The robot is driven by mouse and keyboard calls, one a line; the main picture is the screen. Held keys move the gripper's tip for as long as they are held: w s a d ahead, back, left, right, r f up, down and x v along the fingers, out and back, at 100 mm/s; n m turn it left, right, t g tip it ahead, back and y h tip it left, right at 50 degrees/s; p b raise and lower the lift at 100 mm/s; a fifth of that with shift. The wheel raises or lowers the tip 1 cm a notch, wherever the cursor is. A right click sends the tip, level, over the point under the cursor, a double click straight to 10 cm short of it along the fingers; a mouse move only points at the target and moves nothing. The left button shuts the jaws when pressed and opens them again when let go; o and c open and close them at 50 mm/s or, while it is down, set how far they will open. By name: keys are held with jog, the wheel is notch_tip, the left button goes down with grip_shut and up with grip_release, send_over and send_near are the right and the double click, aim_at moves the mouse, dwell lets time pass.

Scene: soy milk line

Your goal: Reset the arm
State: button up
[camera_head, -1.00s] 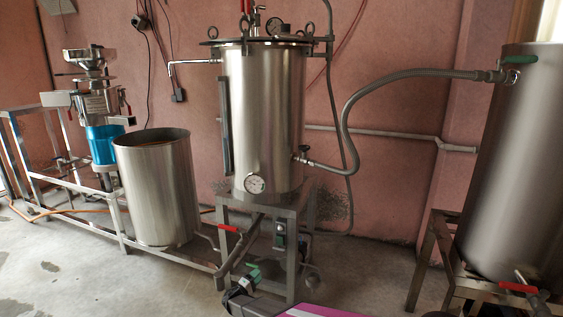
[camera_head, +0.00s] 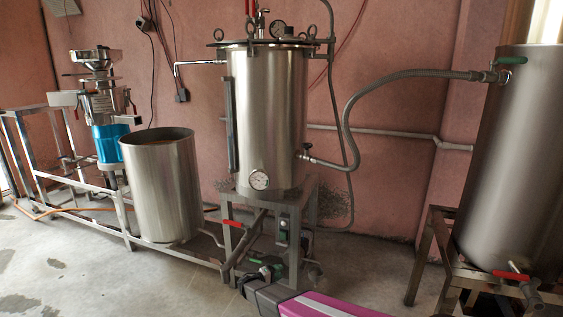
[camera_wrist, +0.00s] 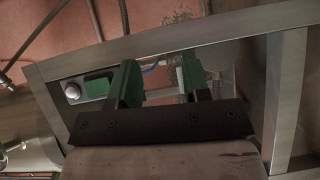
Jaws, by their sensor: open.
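My gripper (camera_head: 262,272) is low in front of the stand under the central steel tank (camera_head: 265,120) in the head view. In the wrist view its two green fingers (camera_wrist: 160,78) stand apart with nothing held between them. A steel frame bar (camera_wrist: 170,40) crosses beyond the fingers. A small box with a round knob and a green face (camera_wrist: 90,88) shows to their left. I cannot tell in the wrist view whether the gripper touches the frame.
An open steel barrel (camera_head: 162,190) and a grinder with a blue section (camera_head: 108,142) stand on the left. A large tank (camera_head: 508,170) on a stand is at right, joined by a hose (camera_head: 365,105). A red-handled valve (camera_head: 235,223) is near my gripper. Floor at front left is clear.

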jog(key=s+d+r+m+g+y, duration=0.2)
jog(key=s+d+r+g, duration=0.25)
jog(key=d, duration=0.35)
jog(key=s+d+r+m+g+y, duration=0.2)
jog(key=s+d+r+g, duration=0.3)
jog(key=d, duration=0.3)
jog(key=s+d+r+m+y, duration=0.1)
jog(key=s+d+r+y, duration=0.1)
jog(key=s+r+y, duration=0.3)
jog(key=s+d+r+m+y, duration=0.1)
jog(key=s+d+r+y, duration=0.1)
jog(key=s+r+y, duration=0.3)
jog(key=s+r, duration=0.1)
jog(key=s, duration=0.3)
jog(key=shift+s+d+r+m, duration=0.3)
jog(key=shift+s, duration=0.05)
jog(key=shift+s, duration=0.1)
